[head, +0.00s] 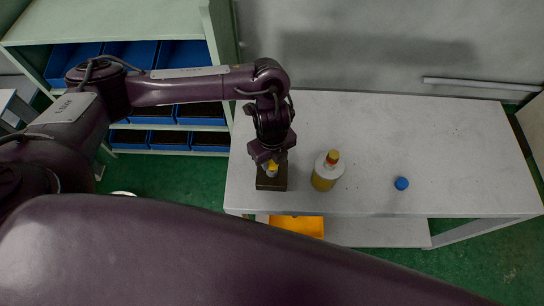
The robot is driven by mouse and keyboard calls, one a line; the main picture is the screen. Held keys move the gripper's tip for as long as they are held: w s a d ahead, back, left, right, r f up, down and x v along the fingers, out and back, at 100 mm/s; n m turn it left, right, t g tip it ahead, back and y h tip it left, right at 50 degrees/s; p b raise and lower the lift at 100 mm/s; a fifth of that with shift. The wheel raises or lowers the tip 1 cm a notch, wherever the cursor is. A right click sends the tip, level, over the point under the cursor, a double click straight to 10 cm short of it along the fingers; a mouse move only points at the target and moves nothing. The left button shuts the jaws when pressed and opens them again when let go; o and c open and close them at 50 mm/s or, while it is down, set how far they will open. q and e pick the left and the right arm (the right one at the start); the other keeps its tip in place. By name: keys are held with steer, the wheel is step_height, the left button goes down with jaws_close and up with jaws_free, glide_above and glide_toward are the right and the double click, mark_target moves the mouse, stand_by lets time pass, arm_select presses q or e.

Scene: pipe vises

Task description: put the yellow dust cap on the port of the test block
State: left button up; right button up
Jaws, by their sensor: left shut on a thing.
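The test block (271,184) is a small dark block near the left front of the white table. My left gripper (271,164) points down just above it and is shut on the yellow dust cap (273,167), of which only a small part shows between the fingers. The cap is over the block's top. I cannot tell whether it touches the port, as the gripper hides the port. My right gripper is out of view.
A bottle with yellow contents and a red-yellow top (327,172) stands close to the right of the block. A blue cap (401,183) lies farther right on the table (450,140). An orange bin (298,225) is on the lower shelf. The table's right side is clear.

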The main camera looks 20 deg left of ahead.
mark_target(272, 162)
arm_select(q)
steer(key=shift+f+b, duration=0.9)
steer(key=shift+f, duration=0.45)
steer(key=o, duration=1)
steer(key=shift+o, duration=0.2)
steer(key=shift+r, duration=0.15)
step_height(272, 162, up, 8)
steer(key=shift+f+p, duration=0.2)
steer(key=shift+p, duration=0.65)
steer(key=shift+s, duration=0.1)
